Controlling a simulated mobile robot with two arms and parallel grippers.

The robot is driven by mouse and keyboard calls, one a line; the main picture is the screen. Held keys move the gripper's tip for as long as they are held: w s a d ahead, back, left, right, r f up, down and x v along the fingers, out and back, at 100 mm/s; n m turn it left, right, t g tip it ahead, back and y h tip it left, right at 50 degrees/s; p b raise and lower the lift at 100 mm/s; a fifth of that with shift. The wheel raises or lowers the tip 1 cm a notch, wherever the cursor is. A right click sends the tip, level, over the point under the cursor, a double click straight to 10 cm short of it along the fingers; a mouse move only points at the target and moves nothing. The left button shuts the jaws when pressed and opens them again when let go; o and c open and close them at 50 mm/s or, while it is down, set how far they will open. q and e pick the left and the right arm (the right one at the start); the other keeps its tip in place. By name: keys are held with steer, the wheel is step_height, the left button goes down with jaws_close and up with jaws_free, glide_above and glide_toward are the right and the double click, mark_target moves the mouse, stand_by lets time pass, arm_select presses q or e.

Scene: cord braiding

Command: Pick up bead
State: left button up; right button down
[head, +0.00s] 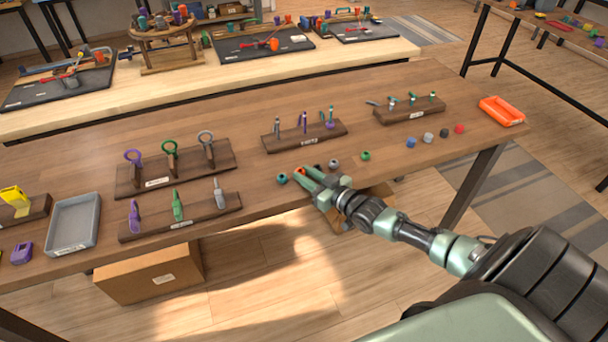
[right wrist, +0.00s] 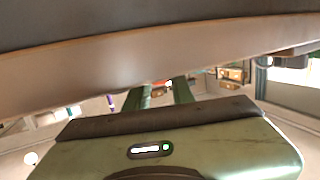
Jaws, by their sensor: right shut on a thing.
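My right gripper (head: 301,174) is over the front part of the brown table, its fingers pointing away from me. It is shut on a small orange bead (head: 301,171), which shows between the fingertips and is partly hidden by them. A teal bead (head: 282,178) lies just left of the fingertips. A grey bead (head: 333,164) and a green bead (head: 365,156) lie to the right, and a dark bead (head: 318,167) lies just behind the gripper. My left gripper is not in view.
Wooden racks of tools (head: 176,171) stand left and behind. A grey tray (head: 73,222) is at the far left. The table's front edge runs beneath my arm.

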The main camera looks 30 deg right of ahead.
step_height(320, 180, up, 20)
steer(key=p, duration=0.1)
stand_by(0.4)
stand_by(0.3)
